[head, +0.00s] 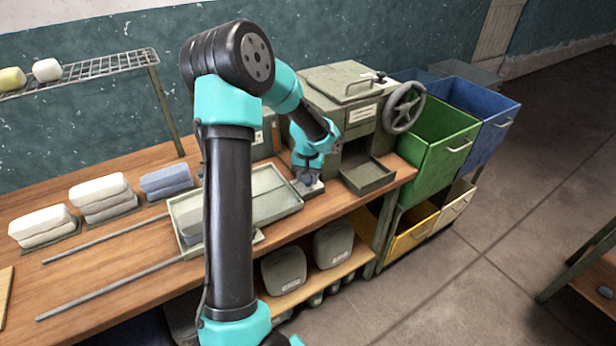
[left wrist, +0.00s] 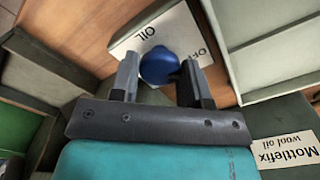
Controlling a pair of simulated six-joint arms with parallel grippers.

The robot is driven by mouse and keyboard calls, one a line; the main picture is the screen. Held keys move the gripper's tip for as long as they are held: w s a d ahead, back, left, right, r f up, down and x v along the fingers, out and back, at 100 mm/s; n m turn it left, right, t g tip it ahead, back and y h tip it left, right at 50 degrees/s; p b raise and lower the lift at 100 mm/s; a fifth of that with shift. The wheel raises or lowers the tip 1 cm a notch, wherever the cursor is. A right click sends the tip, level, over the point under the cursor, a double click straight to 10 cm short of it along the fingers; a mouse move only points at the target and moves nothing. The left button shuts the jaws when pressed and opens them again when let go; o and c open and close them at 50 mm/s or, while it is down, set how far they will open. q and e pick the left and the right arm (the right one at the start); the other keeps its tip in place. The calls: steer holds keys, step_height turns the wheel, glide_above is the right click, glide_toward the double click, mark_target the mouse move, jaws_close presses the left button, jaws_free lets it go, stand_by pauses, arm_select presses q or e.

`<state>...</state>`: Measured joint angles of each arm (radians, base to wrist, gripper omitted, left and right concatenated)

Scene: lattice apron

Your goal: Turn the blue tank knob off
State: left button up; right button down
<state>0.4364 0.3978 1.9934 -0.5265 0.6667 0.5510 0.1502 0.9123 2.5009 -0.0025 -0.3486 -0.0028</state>
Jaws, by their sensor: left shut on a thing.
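The blue knob (left wrist: 159,64) is a round knob on a white plate (left wrist: 130,48) marked OIL and OFF. In the left wrist view it lies between the two fingers of my left gripper (left wrist: 161,72), which is shut on it. In the head view my left gripper (head: 306,177) points down at the plate (head: 312,189) at the bench's right part. The knob is mostly hidden there. Part of the OFF lettering is beside the right finger. My right gripper is not in view.
A grey-green tank (head: 345,85) with a handwheel (head: 404,107) stands behind, with an open tray (head: 368,178) below it. A shallow tray (head: 290,208) lies left of the plate. Green (head: 425,150) and blue (head: 492,125) bins stand at right. Folded stacks (head: 100,190) sit at left.

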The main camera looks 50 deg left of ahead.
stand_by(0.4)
arm_select(q)
steer(key=o, duration=0.9)
step_height(320, 180, up, 17)
steer(key=shift+r, duration=0.2)
stand_by(0.5)
